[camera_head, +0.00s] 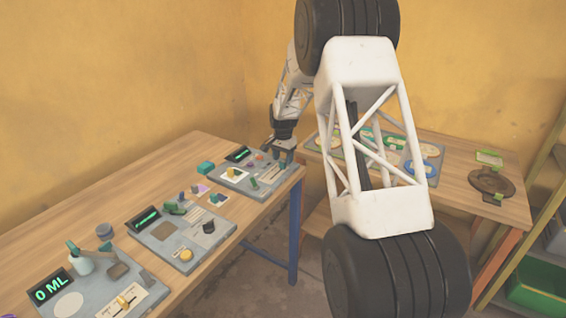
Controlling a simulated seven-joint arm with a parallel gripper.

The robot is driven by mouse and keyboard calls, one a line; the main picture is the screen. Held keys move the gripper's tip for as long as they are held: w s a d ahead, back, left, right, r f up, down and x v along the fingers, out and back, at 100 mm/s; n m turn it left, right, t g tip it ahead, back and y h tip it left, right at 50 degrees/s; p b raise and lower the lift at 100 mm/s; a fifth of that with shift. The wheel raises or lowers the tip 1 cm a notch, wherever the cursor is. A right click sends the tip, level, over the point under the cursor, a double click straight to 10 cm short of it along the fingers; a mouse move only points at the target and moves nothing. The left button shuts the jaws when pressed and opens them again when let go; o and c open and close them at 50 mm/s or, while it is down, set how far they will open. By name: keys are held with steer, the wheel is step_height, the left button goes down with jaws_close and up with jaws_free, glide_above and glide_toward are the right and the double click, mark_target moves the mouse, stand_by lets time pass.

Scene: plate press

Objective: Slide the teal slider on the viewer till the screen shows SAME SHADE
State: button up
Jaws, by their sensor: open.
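Three grey panel devices stand on the long left table. The farthest panel (262,184) has a small dark screen (238,154) with greenish marks too small to read. It carries a yellow knob, a small green upright piece (254,182) and a pale slotted strip. I cannot tell for sure that this panel is the viewer, or which piece is the teal slider. My gripper (284,153) is at the far right corner of this panel, pointing down. Its jaws are open, small in the picture and partly dark. I cannot tell whether they touch anything.
A middle panel (160,246) with a lit screen and a near panel reading 0 ML (52,288) share the table (100,208). A teal block (206,168) lies beside the far panel. My arm hides part of the right table (465,212), which holds a coloured board and brown dish.

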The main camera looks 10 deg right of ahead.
steer(key=shift+r, duration=2.6)
steer(key=shift+s+r, duration=0.35)
steer(key=shift+r, duration=0.1)
steer(key=s+a+r+n, duration=0.1)
steer(key=s+r, duration=0.5)
steer(key=s, duration=0.4)
steer(key=s+a+r+n+t, duration=0.1)
steer(key=s+r+n, duration=0.1)
steer(key=s+r, duration=0.6)
steer(key=s+a+r+n, duration=0.1)
steer(key=s+r, duration=0.3)
steer(key=s, duration=0.8)
steer(key=s+a+f+n+t, duration=0.1)
steer(key=s+n, duration=0.3)
steer(key=s, duration=2.8)
steer(key=shift+s+a+f+n+t, duration=0.3)
steer(key=shift+a+f+n, duration=0.15)
steer(key=shift+f, duration=0.1)
steer(key=shift+w, duration=0.1)
